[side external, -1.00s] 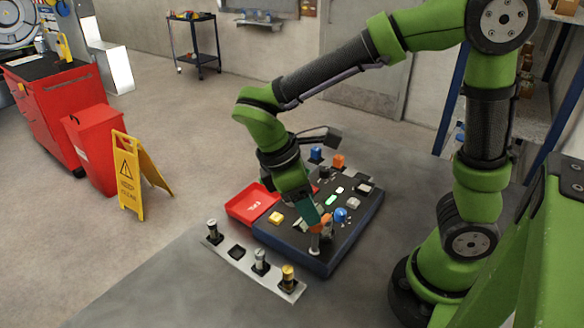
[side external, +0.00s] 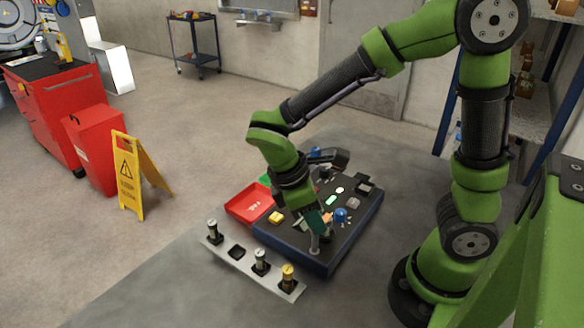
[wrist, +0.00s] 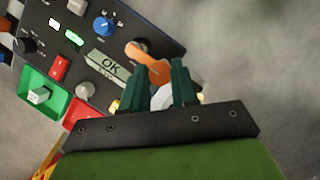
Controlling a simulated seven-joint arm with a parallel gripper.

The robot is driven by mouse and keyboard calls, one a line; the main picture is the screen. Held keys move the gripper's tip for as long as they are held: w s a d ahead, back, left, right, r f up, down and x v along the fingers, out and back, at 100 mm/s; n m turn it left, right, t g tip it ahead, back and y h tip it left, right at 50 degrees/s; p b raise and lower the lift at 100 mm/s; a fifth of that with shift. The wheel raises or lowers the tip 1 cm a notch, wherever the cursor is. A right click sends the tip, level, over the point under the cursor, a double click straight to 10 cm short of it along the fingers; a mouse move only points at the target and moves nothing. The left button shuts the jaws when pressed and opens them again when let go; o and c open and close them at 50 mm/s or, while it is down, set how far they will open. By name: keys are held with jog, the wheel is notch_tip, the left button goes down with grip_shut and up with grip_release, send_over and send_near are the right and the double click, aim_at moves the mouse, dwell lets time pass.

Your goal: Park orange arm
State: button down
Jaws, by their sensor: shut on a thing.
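The orange arm (wrist: 148,60) is a short lever at the edge of the dark control panel (wrist: 75,15). In the side view a small bit of orange (side external: 327,217) shows beside my gripper (side external: 312,222). In the wrist view my gripper (wrist: 169,82) has its teal fingers closed around the lever's near end, which they partly hide. A pale rounded part (wrist: 165,98) shows between and behind the fingers. A grey post (side external: 314,243) stands below the fingers in the side view. A small display (wrist: 106,68) beside the lever reads OK.
The panel carries a blue knob (wrist: 103,27), a red switch (wrist: 60,67) and a grey knob (wrist: 84,90) close by. A green tray (wrist: 28,80) and red tray (side external: 240,205) adjoin it. A strip with several posts (side external: 245,262) lies in front.

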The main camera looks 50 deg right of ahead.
jog(key=shift+m, duration=0.3)
jog(key=m+y, duration=0.1)
jog(key=m, duration=0.2)
jog(key=shift+w+d+m+g, duration=0.1)
jog(key=shift+m+g, duration=0.3)
jog(key=m+y, duration=0.2)
jog(key=m, duration=0.2)
jog(key=shift+d, duration=0.1)
jog(key=m+y, duration=0.1)
jog(key=m, duration=0.4)
jog(key=shift+d+y, duration=0.15)
jog(key=shift+y, duration=0.25)
jog(key=shift+d+m+t+y, duration=0.15)
jog(key=shift+m+y, duration=0.25)
jog(key=shift+m, duration=0.7)
jog(key=shift+a+m+t+y, duration=0.1)
jog(key=shift+m+t+y, duration=0.25)
jog(key=shift+m, duration=0.75)
jog(key=c, duration=0.9)
grip_release()
